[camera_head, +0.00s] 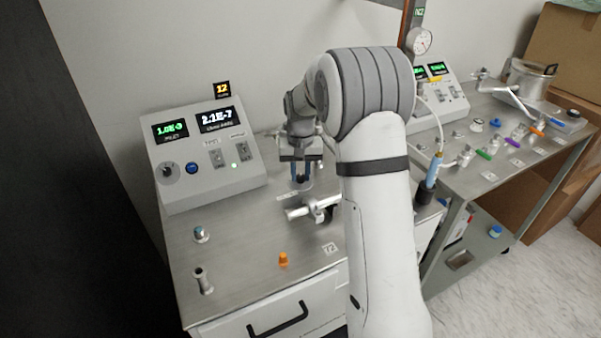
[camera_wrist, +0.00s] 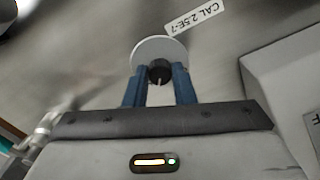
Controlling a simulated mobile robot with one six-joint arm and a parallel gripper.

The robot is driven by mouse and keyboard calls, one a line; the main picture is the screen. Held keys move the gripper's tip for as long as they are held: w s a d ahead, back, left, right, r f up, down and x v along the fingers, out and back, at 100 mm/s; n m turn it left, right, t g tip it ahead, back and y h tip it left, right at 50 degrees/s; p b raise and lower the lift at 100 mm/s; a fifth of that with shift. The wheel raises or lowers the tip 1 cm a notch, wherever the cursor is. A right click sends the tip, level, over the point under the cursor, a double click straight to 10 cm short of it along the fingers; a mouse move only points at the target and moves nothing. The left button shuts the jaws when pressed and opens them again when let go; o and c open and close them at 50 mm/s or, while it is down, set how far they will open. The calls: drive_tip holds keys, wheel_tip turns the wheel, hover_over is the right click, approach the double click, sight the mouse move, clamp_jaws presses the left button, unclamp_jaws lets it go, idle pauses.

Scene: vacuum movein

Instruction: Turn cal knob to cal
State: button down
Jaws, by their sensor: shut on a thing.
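The cal knob (camera_wrist: 160,71) is a small black knob with a pale pointer line, on a round white disc (camera_wrist: 150,48). In the wrist view, my gripper (camera_wrist: 160,80) has its two blue fingers on either side of the knob and is shut on it. The pointer line aims toward the gripper's palm. A white label (camera_wrist: 194,17) beside the disc reads "CAL 2.5E-7". In the head view, my gripper (camera_head: 302,176) points down at the bench top, and its fingers hide the knob.
A grey control box (camera_head: 205,152) with lit displays stands left of the gripper. A metal pipe fitting (camera_head: 304,210) lies just in front of it. An orange cap (camera_head: 283,259) and small fittings stand on the bench (camera_head: 240,270). A second bench with several parts is right.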

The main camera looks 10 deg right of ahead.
sight(301, 176)
drive_tip(key=shift+m, duration=1)
drive_tip(key=c, duration=1.2)
unclamp_jaws()
drive_tip(key=shift+r, duration=3.9)
